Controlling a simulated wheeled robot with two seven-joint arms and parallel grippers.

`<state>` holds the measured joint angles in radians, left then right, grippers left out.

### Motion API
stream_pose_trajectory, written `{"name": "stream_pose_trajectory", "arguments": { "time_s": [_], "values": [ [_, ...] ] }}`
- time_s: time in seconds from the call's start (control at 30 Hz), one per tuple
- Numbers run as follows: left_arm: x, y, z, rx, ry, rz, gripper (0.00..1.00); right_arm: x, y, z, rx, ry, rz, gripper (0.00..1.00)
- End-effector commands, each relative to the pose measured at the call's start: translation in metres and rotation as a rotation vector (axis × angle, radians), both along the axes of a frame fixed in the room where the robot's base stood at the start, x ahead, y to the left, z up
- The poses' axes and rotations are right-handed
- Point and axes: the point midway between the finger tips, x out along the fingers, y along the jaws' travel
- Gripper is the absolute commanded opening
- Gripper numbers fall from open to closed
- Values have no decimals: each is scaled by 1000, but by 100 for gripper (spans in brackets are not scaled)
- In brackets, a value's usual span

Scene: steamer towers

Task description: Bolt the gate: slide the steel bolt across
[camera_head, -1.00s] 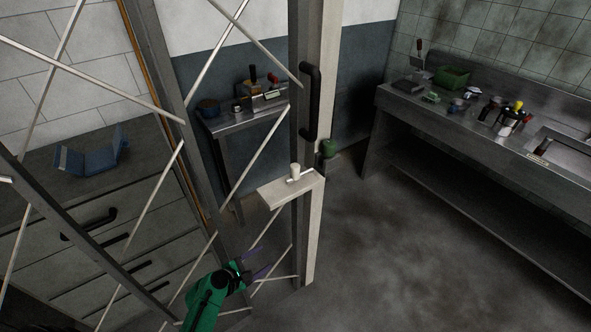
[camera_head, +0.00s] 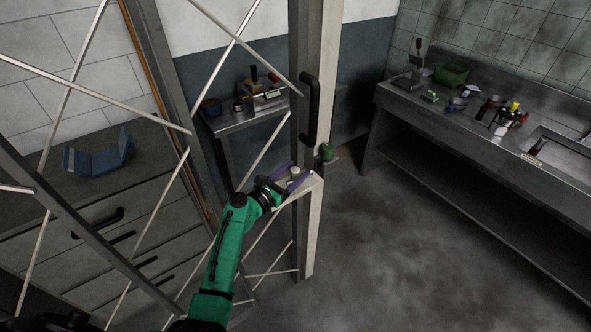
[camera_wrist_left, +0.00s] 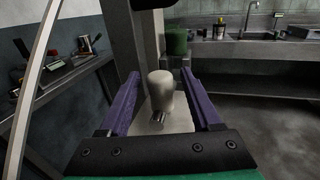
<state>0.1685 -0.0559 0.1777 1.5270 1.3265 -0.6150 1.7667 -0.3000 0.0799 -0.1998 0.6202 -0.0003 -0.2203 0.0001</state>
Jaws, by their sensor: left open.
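The bolt's pale upright knob (camera_head: 295,171) stands on the light bolt plate (camera_head: 315,187) on the gate post. In the left wrist view the knob (camera_wrist_left: 160,88) is between the purple fingers, with a gap on each side. A short piece of the steel bolt (camera_wrist_left: 158,118) shows at its foot. My left gripper (camera_head: 291,178) is open around the knob, and its arm hides part of the plate. The gate (camera_head: 150,60) with its crossed bars and black handle (camera_head: 311,108) stands at the left and middle. My right gripper is not in view.
A steel counter (camera_head: 470,135) with a sink and several small items runs along the right. A small side table (camera_head: 232,124) stands behind the gate. A grey drawer cabinet (camera_head: 60,220) is at the left. The floor at the right is clear.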

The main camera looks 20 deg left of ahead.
Motion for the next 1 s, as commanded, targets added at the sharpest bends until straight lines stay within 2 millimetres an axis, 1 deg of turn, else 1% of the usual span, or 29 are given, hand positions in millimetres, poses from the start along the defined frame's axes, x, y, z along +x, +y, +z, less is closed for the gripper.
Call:
{"name": "stream_pose_trajectory", "arguments": {
  "time_s": [0.1,0.27,0.3,0.33,0.37,0.4,0.43,0.47,1.0],
  "values": [
    [5,-2,0,1,0,0,65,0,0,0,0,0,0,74],
    [5,-2,0,1,0,0,65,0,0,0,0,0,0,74],
    [5,-2,0,1,0,0,57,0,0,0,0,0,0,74],
    [4,-2,0,1,0,0,46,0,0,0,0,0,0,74],
    [4,-2,0,1,0,0,34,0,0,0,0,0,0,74],
    [4,-2,0,1,0,0,19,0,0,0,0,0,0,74],
    [4,-2,0,1,0,0,7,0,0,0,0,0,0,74],
    [4,-2,0,1,0,0,0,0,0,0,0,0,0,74],
    [4,-2,-1,0,1,-1,0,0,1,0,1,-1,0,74]
  ]
}}
